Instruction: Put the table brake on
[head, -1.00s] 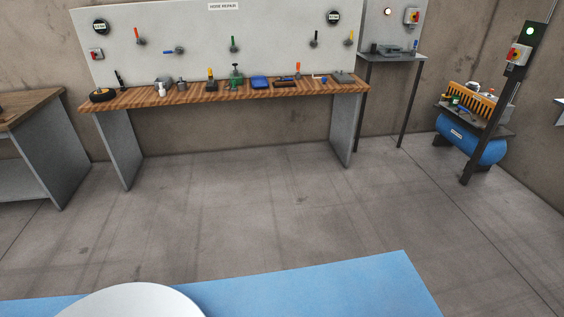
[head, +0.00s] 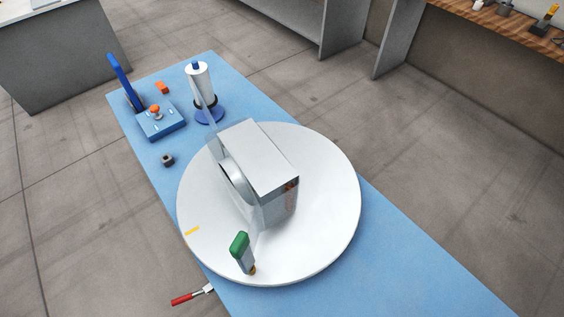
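A round white turntable (head: 325,240) sits on the blue bench (head: 400,245). A lever with a red handle (head: 186,298) sticks out at the turntable's near left edge, past the bench's side. It looks like the table brake, but whether it is on or off I cannot tell. Its inner end is hidden at the turntable's edge. A grey box-shaped machine (head: 262,158) with a round opening on its left side stands on the turntable. A green-topped lever (head: 240,245) stands at the turntable's near edge. My gripper is not in view.
Left on the bench are a blue control box (head: 161,121) with an orange knob, a blue upright lever (head: 122,80), a white roll on a blue stand (head: 198,82), an orange block (head: 162,87) and a small dark nut (head: 167,160). Open floor (head: 90,210) lies left of the bench.

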